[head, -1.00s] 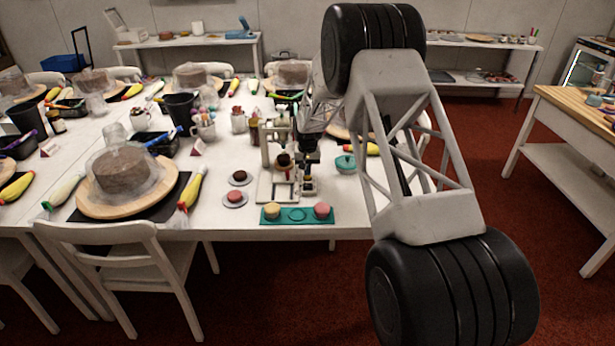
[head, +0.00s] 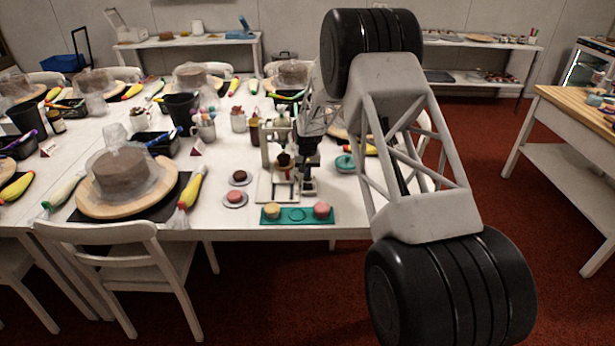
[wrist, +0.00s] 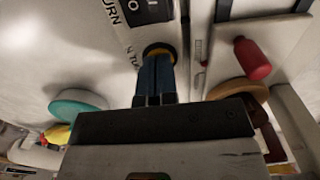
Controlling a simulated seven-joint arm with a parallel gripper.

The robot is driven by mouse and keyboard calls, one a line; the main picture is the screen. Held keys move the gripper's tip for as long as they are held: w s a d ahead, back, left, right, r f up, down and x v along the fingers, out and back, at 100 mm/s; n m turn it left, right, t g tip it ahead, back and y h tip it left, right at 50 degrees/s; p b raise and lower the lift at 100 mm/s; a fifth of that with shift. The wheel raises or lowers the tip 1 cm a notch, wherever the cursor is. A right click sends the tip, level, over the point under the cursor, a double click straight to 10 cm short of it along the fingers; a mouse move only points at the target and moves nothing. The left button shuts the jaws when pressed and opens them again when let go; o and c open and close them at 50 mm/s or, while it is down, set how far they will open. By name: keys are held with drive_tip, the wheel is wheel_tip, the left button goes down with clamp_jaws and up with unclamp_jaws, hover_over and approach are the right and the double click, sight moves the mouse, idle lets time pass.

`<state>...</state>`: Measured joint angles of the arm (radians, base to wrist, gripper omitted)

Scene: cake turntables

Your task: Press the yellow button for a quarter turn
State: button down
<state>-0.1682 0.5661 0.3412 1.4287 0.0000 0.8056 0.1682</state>
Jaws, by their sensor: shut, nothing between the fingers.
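A round button with a yellow rim (wrist: 159,47) shows in the wrist view on a pale surface, next to printed letters. My gripper (wrist: 155,62) is shut and empty, with its blue-grey fingertips over the button and hiding part of it. I cannot tell whether they press it down. In the head view my gripper (head: 307,165) points down beside a small white press-like stand (head: 266,158) on the table. The button is hidden in the head view.
A teal tray (head: 284,220) with a yellow and a pink round piece lies in front of the stand. A teal bowl (head: 345,163) stands to the right. A covered cake (head: 122,170) is on the left.

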drive_tip(key=shift+r, duration=3.55)
